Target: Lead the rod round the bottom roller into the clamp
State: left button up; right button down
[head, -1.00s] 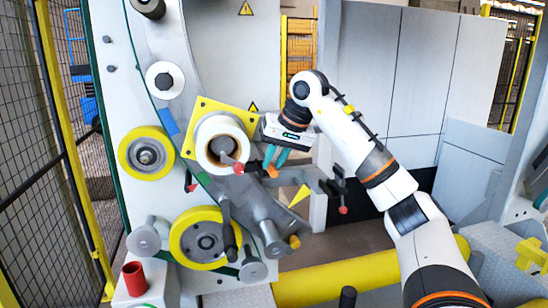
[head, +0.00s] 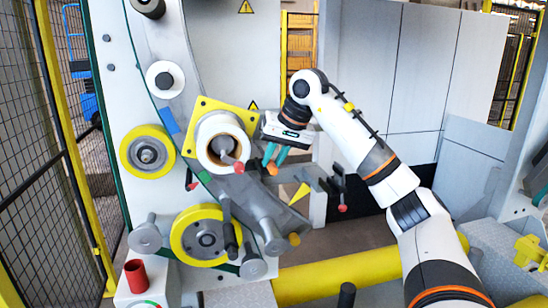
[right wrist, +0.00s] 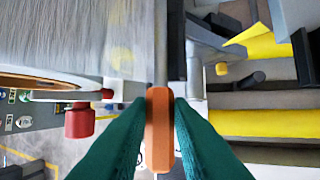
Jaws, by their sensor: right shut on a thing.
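My right gripper (head: 275,157) is in front of the machine, just right of the white coil (head: 219,141). Its teal fingers are shut on an orange piece (right wrist: 158,130), which points down in the head view. The orange piece seems to be the rod's end; a thin grey strip above it in the right wrist view may be the rod. The bottom roller (head: 183,238), yellow-rimmed with a grey hub, is below and left of my gripper, apart from it. I cannot tell which part is the clamp. My left gripper is not in view.
A red-tipped spindle (head: 238,167) sticks out from the coil close to my gripper. A grey arm with a yellow tip (head: 294,239) lies below. A black lever with a red knob (head: 342,208) stands to the right. A red cup (head: 135,276) is at lower left.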

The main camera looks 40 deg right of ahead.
jog(key=shift+d, duration=0.1)
jog(key=shift+s+d+p, duration=0.2)
jog(key=shift+s+d, duration=0.3)
jog(key=shift+d, duration=0.3)
jog(key=shift+s+d+p, duration=0.2)
jog(key=shift+s+d, duration=0.25)
jog(key=shift+d, duration=0.35)
jog(key=shift+p, duration=0.35)
jog(key=shift+f, duration=0.1)
notch_tip(320, 180, down, 8)
jog(key=b, duration=0.5)
dwell(0.5)
